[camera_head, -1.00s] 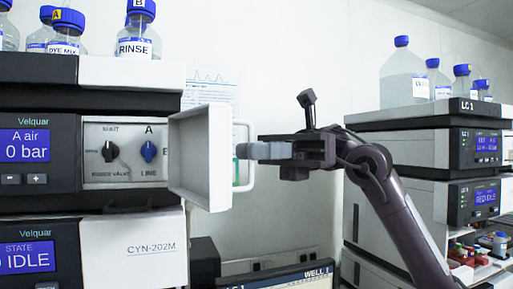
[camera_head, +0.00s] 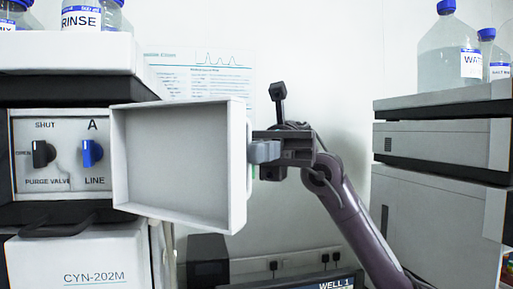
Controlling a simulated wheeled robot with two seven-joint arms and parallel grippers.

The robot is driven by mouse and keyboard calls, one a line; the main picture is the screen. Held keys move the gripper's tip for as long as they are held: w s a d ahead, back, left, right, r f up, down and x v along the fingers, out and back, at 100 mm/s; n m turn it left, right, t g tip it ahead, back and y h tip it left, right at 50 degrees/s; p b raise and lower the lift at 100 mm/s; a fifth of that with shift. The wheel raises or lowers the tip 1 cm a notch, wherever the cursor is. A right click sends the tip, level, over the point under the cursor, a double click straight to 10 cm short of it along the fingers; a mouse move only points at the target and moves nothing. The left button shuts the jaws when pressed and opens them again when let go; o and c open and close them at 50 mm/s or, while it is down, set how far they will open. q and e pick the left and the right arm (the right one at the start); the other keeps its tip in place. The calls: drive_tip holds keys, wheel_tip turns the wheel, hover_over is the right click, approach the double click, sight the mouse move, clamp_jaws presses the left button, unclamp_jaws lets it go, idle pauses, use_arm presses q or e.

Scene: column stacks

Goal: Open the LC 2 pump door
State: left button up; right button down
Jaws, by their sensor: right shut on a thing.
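The white pump door (camera_head: 178,165) on the left stack stands swung open, with its hollow inner side facing me. Behind it to the left, the pump panel (camera_head: 65,122) is uncovered, with a black purge valve knob (camera_head: 43,154) and a blue line knob (camera_head: 92,153). My right gripper (camera_head: 262,151) is shut on the door's handle at the door's right edge. The handle is mostly hidden behind the door's side and the fingers. No label in view names this stack as LC 2. My left gripper is not in view.
Bottles, one marked RINSE (camera_head: 81,15), stand on top of the left stack. The right stack (camera_head: 440,145) carries more bottles (camera_head: 448,50). A monitor (camera_head: 335,282) and a dark box (camera_head: 207,262) sit low between the stacks. A printed sheet (camera_head: 200,72) hangs on the wall.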

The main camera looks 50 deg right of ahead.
drive_tip(key=shift+w+d, duration=0.1)
idle(0.3)
drive_tip(key=c, duration=1.6)
unclamp_jaws()
drive_tip(key=shift+w, duration=0.1)
drive_tip(key=v, duration=0.7)
drive_tip(key=shift+w+d+p, duration=0.15)
drive_tip(key=shift+d+p, duration=0.15)
